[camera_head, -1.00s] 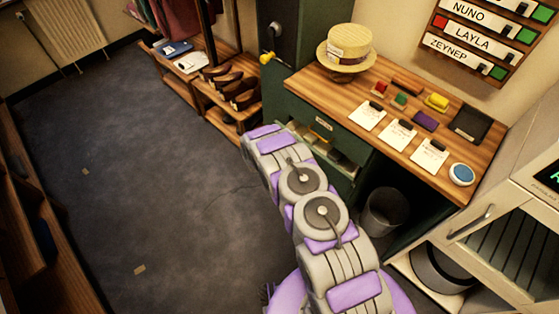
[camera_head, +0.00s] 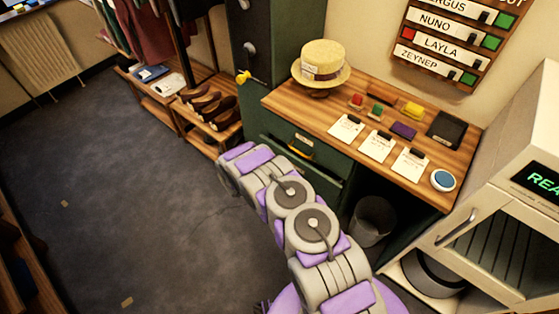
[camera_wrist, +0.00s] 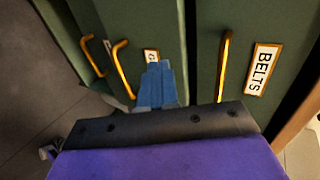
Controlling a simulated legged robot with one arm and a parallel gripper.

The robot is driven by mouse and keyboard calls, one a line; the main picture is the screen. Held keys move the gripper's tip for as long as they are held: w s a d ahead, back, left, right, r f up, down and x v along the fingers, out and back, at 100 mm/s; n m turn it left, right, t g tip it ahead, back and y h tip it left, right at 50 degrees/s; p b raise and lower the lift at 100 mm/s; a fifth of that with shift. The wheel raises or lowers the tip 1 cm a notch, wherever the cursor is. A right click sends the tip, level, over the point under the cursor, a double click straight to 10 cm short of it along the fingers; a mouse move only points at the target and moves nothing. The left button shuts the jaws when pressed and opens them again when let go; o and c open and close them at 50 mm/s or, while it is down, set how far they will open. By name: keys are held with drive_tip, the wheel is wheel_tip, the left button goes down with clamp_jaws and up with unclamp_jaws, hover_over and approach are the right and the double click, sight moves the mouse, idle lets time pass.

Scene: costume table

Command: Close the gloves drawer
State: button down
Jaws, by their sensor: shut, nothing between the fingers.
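The gloves drawer is the green front in the middle of the wrist view, with a brass handle (camera_wrist: 122,72) and a small label (camera_wrist: 150,56) mostly covered by my fingers. My gripper (camera_wrist: 157,68) shows as blue fingers, shut and empty, over the drawer front beside that handle. I cannot tell whether they touch it. In the head view the gloves drawer (camera_head: 325,182) is partly behind my arm. No contents show there, and I cannot tell whether it is fully flush. The gripper itself is hidden in the head view.
The BELTS drawer, with its label (camera_wrist: 262,70), is beside the gloves drawer. Another brass handle (camera_wrist: 91,55) is on the other side. Above is the wooden desktop (camera_head: 300,105) with a straw hat (camera_head: 322,60) and cards.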

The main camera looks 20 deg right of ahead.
drive_tip(key=p+v, duration=0.2)
drive_tip(key=v, duration=0.7)
drive_tip(key=t+h+p, duration=0.1)
drive_tip(key=h, duration=0.1)
approach(309, 170)
drive_tip(key=shift+t, duration=0.3)
drive_tip(key=b+x, duration=0.1)
drive_tip(key=x, duration=0.1)
drive_tip(key=b+x, duration=0.1)
drive_tip(key=x, duration=0.2)
drive_tip(key=shift+s+f, duration=0.25)
drive_tip(key=shift+f, duration=0.1)
drive_tip(key=shift+w+d+b, duration=0.3)
drive_tip(key=shift+w+d, duration=0.2)
drive_tip(key=shift+w+d, duration=0.1)
